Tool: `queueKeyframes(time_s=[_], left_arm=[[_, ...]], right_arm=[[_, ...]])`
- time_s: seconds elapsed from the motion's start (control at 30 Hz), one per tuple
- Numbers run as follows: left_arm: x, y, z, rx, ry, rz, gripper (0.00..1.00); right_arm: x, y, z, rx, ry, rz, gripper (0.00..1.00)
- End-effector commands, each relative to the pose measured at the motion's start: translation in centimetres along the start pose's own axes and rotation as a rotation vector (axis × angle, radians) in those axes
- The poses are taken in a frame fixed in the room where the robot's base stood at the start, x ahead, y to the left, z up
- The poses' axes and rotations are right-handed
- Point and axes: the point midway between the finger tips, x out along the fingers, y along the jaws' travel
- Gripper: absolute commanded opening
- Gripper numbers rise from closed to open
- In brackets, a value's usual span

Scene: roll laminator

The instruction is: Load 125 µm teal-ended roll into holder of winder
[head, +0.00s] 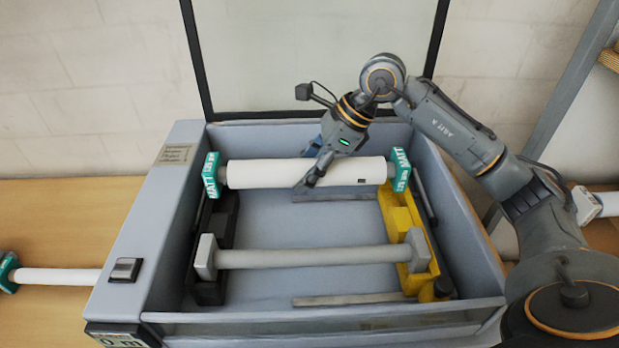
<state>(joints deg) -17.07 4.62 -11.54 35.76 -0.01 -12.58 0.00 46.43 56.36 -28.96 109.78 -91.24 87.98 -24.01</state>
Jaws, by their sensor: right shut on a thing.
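A white roll (262,173) with teal end blocks lies level across the back of the winder (290,228). Its end labels read "MATT" and what looks like 125. My right gripper (312,176) comes down from above and is shut on this roll near its middle. The left teal end is over the black holder (212,222) and the right teal end over the yellow holder (402,216). I cannot tell whether the ends rest in the holders. My left gripper is not in view.
A grey bar (300,257) with grey ends spans the holders at the front. A raised clear lid (315,55) stands behind. Another teal-ended roll (55,276) lies on the table at left. A roll with a pale end (600,204) lies at the right edge.

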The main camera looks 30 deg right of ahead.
Motion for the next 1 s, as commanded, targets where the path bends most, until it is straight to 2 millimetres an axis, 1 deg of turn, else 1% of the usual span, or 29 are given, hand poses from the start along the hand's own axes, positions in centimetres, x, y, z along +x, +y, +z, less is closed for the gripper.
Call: queueKeyframes(time_s=[0.07, 0.13, 0.17, 0.3, 0.4, 0.7, 1.0], left_arm=[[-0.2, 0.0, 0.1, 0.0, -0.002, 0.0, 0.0], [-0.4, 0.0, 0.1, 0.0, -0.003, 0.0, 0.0], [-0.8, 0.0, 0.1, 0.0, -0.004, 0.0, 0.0], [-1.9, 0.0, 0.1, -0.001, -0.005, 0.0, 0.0], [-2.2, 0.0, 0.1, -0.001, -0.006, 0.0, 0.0], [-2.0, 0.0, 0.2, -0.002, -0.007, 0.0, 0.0], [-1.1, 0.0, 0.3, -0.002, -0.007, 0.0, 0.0]], right_arm=[[0.0, -0.2, -0.3, 0.001, -0.002, -0.002, 0.0], [0.2, -0.4, -1.0, 0.002, 0.001, -0.001, 0.0], [0.5, -0.4, -1.1, 0.002, 0.001, 0.0, 0.0], [1.8, -0.3, -1.9, 0.001, 0.0, 0.001, 0.0], [2.5, -0.3, -2.3, 0.0, -0.002, -0.001, 0.0], [2.9, -0.4, -2.5, -0.001, -0.002, -0.003, 0.0], [3.5, -0.4, -2.9, -0.001, -0.003, -0.003, 0.0]])
